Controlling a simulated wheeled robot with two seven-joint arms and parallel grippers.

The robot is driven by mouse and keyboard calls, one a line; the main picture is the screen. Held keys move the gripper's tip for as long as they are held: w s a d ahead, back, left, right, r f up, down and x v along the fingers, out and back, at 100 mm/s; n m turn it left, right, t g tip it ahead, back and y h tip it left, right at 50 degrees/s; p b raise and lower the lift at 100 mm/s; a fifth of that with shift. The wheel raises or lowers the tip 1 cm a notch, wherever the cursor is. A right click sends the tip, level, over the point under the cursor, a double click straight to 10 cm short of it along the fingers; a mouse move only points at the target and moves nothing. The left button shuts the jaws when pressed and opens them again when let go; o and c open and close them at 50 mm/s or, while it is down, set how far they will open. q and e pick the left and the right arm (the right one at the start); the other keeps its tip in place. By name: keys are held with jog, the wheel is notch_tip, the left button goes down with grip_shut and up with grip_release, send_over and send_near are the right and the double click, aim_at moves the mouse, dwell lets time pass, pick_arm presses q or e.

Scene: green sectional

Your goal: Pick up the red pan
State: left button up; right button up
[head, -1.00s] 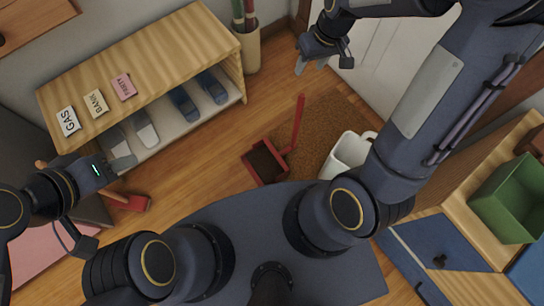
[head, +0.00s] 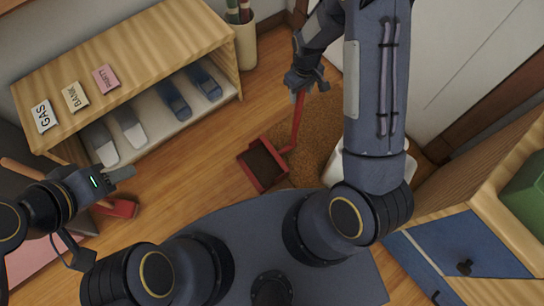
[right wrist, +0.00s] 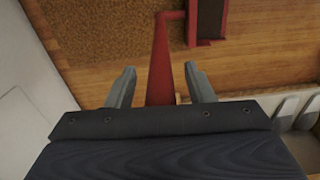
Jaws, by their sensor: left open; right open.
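The red pan (head: 262,166) is a dustpan with a dark inside and a long red handle, lying on the wood floor beside the brown mat. Its handle (head: 297,122) points up the picture toward my right gripper (head: 308,90), which is open over the handle's far end. In the right wrist view the handle (right wrist: 162,75) appears between the two open fingers of my right gripper (right wrist: 160,78); I cannot tell how deep it sits between them. Part of the pan (right wrist: 209,20) shows at the top there. My left gripper (head: 124,178) is open and empty at the left, far from the pan.
A wooden shoe shelf (head: 130,60) with several slippers stands at the upper left. A white bin (head: 335,165) is partly hidden behind my right arm. A red-headed brush-like tool (head: 117,208) lies near my left gripper. A blue-fronted cabinet (head: 460,245) stands at the lower right.

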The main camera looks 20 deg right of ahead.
jog(key=shift+f, duration=0.45)
jog(key=shift+r, duration=0.1)
grip_shut()
jog(key=shift+r, duration=0.2)
